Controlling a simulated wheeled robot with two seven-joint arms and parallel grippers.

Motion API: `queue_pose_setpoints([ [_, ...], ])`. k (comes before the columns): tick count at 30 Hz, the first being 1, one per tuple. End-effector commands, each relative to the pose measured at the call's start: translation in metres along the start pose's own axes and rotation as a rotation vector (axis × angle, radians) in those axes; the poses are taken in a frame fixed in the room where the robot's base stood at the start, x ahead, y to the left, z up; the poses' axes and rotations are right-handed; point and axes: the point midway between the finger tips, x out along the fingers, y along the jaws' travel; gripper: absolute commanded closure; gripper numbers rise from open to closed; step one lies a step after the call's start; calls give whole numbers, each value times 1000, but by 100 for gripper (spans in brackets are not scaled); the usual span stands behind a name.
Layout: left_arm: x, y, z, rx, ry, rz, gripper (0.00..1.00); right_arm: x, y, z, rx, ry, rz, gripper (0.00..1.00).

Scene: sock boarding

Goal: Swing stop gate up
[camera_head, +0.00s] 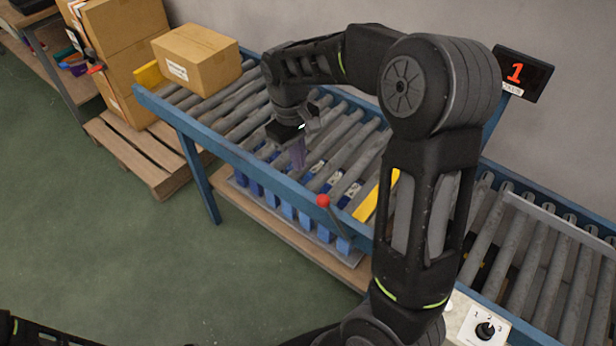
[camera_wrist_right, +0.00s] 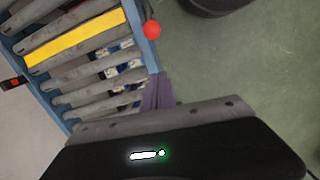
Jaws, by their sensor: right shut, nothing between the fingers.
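The stop gate is a yellow bar (camera_head: 376,197) lying across the middle of the roller conveyor, partly hidden behind my right arm. A lever with a red ball knob (camera_head: 323,200) stands at the conveyor's front rail, left of the bar. In the right wrist view the yellow bar (camera_wrist_right: 78,38) is at upper left and the red knob (camera_wrist_right: 152,29) at top middle. My right gripper (camera_head: 298,158) is shut and empty over the rollers near the front rail, left of the knob and apart from it. Its fingers (camera_wrist_right: 157,92) also show in the wrist view. My left gripper is out of view.
A cardboard box (camera_head: 197,60) sits on the conveyor's left end. More boxes (camera_head: 125,30) stand on a wooden pallet (camera_head: 140,153). Several blue items (camera_head: 287,210) show under the rollers. Green floor is clear in front.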

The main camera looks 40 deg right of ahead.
Motion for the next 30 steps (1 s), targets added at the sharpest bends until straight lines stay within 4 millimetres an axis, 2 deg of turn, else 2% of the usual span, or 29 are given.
queue_pose_setpoints([
  [8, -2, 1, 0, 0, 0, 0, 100, 33, -1, 1, -1, -6, -2, 100],
  [18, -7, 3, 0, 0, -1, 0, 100, 101, -1, 2, 0, -6, -2, 100],
  [20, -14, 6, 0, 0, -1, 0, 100, 89, 0, 12, 1, 1, -1, 100],
  [24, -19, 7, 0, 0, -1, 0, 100, 85, 0, 29, 1, 0, -1, 100],
  [30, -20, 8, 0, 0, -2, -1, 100, 84, 0, 38, 0, 0, -1, 100],
])
